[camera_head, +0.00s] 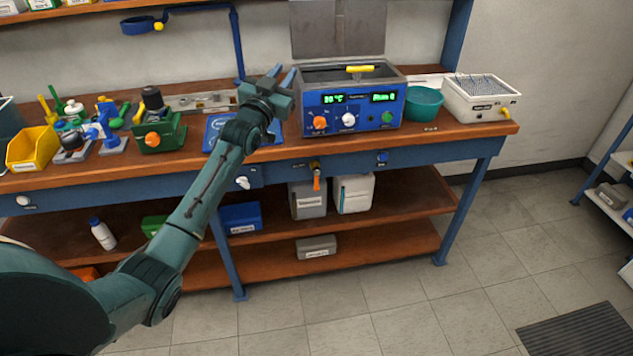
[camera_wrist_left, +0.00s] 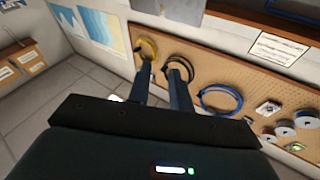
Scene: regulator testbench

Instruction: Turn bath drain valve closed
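The bath (camera_head: 350,106) is a blue-fronted box with two green displays, several knobs and a raised grey lid (camera_head: 338,27), on the bench. Below it, at the bench's front, a small brass valve with an orange handle (camera_head: 316,182) points down; it looks like the drain valve. My left gripper (camera_head: 281,77) is above the bench, just left of the bath and well above the orange handle. Its two fingers are apart and empty, as the left wrist view (camera_wrist_left: 160,76) also shows. That view faces a pegboard wall and shows no valve. My right gripper is in neither view.
A teal bowl (camera_head: 423,103) and a white box with pins (camera_head: 480,98) stand right of the bath. Other fittings and a yellow bin (camera_head: 33,150) stand at left.

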